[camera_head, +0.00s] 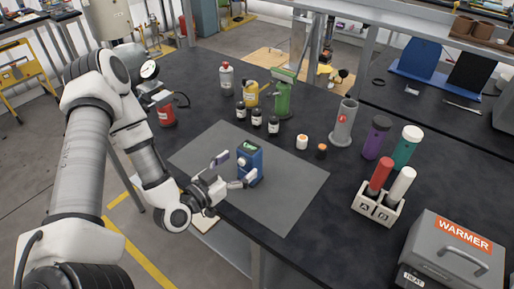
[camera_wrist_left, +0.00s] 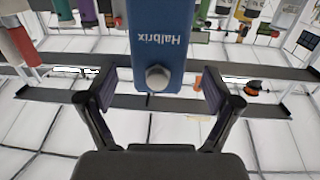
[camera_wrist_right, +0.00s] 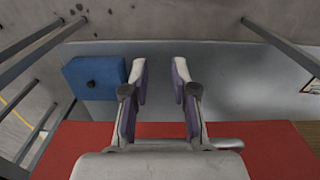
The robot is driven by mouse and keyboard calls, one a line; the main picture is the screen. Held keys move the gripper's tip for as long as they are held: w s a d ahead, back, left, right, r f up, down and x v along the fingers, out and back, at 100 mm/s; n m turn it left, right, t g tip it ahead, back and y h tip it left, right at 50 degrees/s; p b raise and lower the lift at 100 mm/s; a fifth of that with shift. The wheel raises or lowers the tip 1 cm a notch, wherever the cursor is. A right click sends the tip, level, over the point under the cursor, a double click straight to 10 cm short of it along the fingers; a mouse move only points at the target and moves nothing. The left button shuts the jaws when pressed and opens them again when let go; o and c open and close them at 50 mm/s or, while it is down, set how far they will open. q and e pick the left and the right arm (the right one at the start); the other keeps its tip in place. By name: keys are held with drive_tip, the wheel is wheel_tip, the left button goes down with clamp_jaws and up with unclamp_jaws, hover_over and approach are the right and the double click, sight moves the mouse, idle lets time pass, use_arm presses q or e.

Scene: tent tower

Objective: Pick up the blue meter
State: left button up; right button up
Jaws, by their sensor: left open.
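The blue meter (camera_head: 250,165), with a small green display on top, stands upright on the grey mat (camera_head: 290,196). My left gripper (camera_head: 231,171) is open at the meter's left side, one finger at its far side and one at its near side. In the left wrist view the meter (camera_wrist_left: 158,40), marked "Halbrix" and showing a round grey knob, lies between the open fingers (camera_wrist_left: 158,92). A gap shows on both sides. My right gripper (camera_wrist_right: 160,85) appears only in its own wrist view, open and empty, away from the meter.
Small dark bottles (camera_head: 257,118), a yellow bottle (camera_head: 251,95) and a green device (camera_head: 283,97) stand behind the meter. A rack (camera_head: 377,207) with red and white tubes and a warmer box (camera_head: 450,262) stand to the right. The mat's right part is clear.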

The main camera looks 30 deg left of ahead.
sight(256, 146)
use_arm(q)
wheel_tip(256, 146, up, 2)
drive_tip(key=shift+s+r+t+y, duration=0.2)
drive_tip(key=shift+t+y, duration=0.1)
drive_tip(key=shift+t, duration=0.1)
drive_tip(key=shift+n, duration=0.3)
drive_tip(key=w, duration=0.4)
drive_tip(key=w+d+p, duration=0.1)
drive_tip(key=w, duration=0.2)
drive_tip(key=shift+d+f, duration=0.1)
drive_tip(key=shift+f, duration=0.05)
drive_tip(key=shift+w, duration=0.15)
drive_tip(key=shift+w+f, duration=0.1)
drive_tip(key=shift+f, duration=0.05)
drive_tip(key=c, duration=1.1)
drive_tip(key=shift+c, duration=1.4)
